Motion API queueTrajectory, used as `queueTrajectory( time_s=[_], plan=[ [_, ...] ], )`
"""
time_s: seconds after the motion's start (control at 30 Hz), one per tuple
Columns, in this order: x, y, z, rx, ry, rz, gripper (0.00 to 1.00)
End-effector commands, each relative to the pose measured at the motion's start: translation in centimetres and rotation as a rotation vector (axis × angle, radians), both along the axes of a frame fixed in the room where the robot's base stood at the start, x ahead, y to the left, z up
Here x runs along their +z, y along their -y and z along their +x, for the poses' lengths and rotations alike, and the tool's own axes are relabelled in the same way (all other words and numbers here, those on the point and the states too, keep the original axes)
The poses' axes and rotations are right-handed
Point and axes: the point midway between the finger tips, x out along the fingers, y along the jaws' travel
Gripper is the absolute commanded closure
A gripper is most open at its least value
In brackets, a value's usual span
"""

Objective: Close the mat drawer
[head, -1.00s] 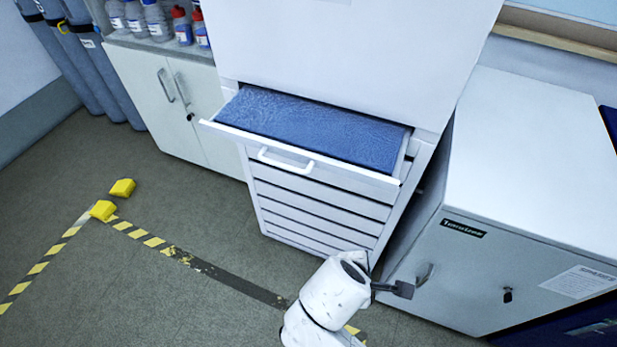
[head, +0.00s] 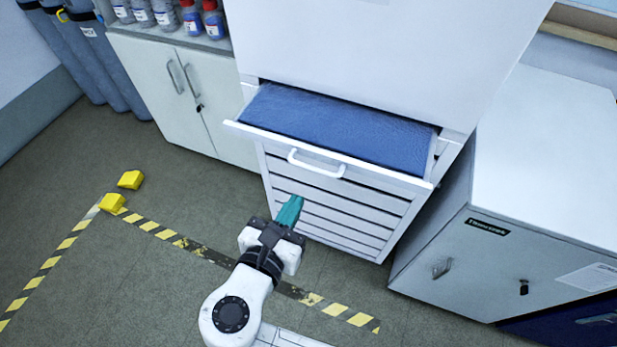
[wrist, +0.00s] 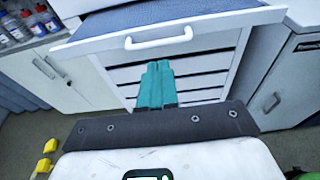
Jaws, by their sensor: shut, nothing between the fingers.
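The mat drawer (head: 290,137) is the top drawer of a white cabinet and stands open, with a blue textured mat (head: 340,128) lying in it. Its white handle (head: 315,164) is on the front panel and also shows in the wrist view (wrist: 158,38). My gripper (head: 291,206) has teal fingers, shut with nothing between them. In the head view it is below and in front of the handle, apart from it. In the wrist view the fingers (wrist: 157,75) point at the cabinet front below the handle.
Several shut drawers (head: 335,215) lie below the open one. A white cupboard (head: 165,90) with bottles on top stands to the left, and a grey-white cabinet (head: 500,255) to the right. Yellow blocks (head: 130,180) and striped tape mark the floor.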

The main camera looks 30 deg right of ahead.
Motion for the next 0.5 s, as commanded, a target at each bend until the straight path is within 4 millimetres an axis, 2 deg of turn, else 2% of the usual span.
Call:
queueTrajectory(
  time_s=[0.1,0.3,0.5],
  plan=[
    [-0.5,2.0,1.4,-0.005,-0.001,-0.001,1.00],
    [-1.1,4.6,3.3,-0.004,-0.001,0.000,1.00],
    [-1.5,5.8,4.3,-0.001,0.000,0.001,1.00]
  ],
)
